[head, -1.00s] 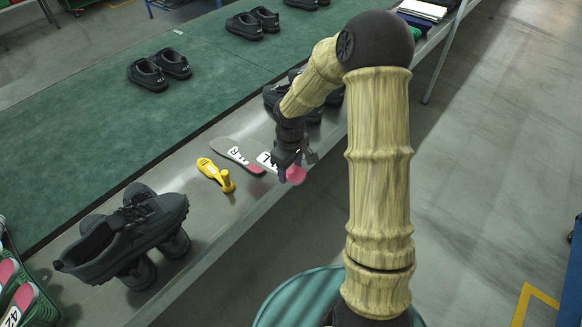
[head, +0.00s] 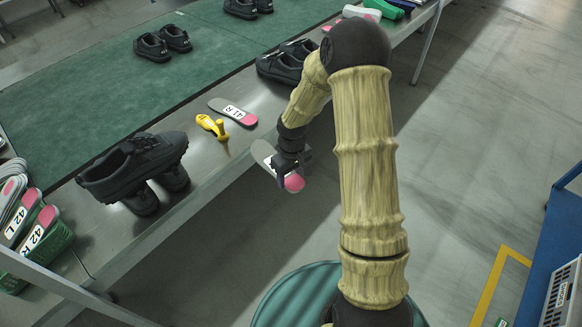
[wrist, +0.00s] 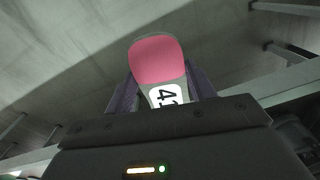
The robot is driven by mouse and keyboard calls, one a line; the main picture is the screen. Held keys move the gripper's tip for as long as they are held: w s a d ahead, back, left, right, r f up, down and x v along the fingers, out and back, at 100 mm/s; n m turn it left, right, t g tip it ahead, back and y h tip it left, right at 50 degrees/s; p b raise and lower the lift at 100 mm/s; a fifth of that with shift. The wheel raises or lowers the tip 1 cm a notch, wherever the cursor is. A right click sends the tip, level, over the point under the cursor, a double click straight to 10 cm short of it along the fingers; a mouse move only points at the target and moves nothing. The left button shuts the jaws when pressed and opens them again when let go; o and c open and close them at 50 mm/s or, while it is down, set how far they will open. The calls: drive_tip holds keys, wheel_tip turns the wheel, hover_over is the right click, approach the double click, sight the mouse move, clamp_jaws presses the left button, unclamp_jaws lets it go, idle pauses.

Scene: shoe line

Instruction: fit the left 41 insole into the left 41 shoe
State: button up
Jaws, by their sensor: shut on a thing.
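My gripper (head: 287,163) is shut on an insole with a pink heel (head: 293,183), held in the air off the front edge of the bench. In the wrist view the insole (wrist: 157,60) sticks out between the fingers (wrist: 160,92), pink end outward. Its white label shows a 4; the rest is hidden. An insole marked 41 R (head: 233,111) lies on the bench. Black shoes (head: 140,165) stand at the bench's near left. More black shoes (head: 280,66) stand farther along, partly behind my arm. I cannot read any size on these shoes.
A yellow tool (head: 211,126) lies near the bench's front edge. A green crate (head: 48,248) holds insoles marked 42 at the lower left. Other black shoes (head: 161,43) stand on the green belt (head: 75,95). A blue rack (head: 562,240) is at the right, with open floor before it.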

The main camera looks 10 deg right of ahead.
drive_tip(key=s+d+f+m, duration=0.1)
drive_tip(key=s+f+m, duration=0.2)
drive_tip(key=f, duration=0.6)
drive_tip(key=shift+d+m, duration=0.3)
drive_tip(key=shift+m, duration=0.7)
